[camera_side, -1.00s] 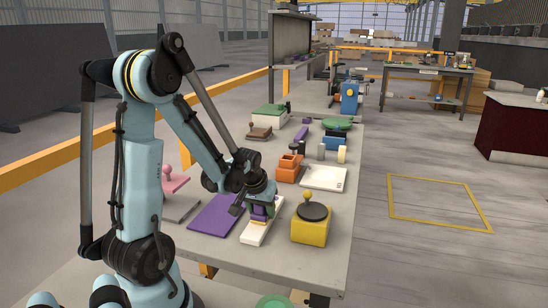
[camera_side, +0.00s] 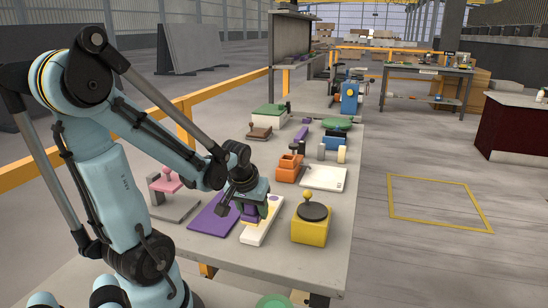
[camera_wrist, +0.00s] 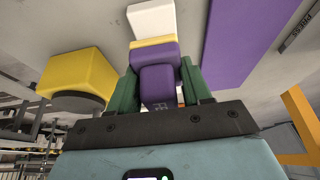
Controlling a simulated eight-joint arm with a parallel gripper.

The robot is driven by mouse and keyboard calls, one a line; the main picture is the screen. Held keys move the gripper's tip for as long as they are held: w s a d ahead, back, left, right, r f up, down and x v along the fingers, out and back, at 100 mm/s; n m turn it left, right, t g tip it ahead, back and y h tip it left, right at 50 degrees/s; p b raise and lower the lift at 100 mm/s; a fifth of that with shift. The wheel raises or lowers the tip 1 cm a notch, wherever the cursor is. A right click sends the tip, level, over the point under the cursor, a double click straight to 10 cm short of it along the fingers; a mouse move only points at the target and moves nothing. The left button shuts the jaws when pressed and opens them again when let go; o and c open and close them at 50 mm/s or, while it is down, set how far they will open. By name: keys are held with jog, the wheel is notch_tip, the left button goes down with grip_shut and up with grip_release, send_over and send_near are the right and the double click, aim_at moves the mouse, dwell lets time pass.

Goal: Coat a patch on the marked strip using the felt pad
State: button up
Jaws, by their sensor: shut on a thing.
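My gripper (camera_wrist: 163,88) is shut on the felt pad (camera_wrist: 160,75), a purple block with a yellow layer on its far face. The green fingers grip it from both sides. In the side view the pad (camera_side: 251,213) is over the white strip (camera_side: 251,237), low at its middle. I cannot tell whether the yellow face touches the strip. Part of the strip is hidden behind the pad and gripper. A small yellowish area shows near its far end in the side view. In the wrist view the white strip (camera_wrist: 152,20) shows just beyond the pad.
A flat purple panel (camera_side: 207,219) lies just left of the strip. A yellow block with a dark round top and knob (camera_side: 310,229) stands close on the right. A white plate (camera_side: 325,178) and orange block (camera_side: 288,173) are farther back. The near slab is clear.

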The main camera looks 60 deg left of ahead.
jog(key=shift+r, duration=2.05)
jog(key=shift+f, duration=0.1)
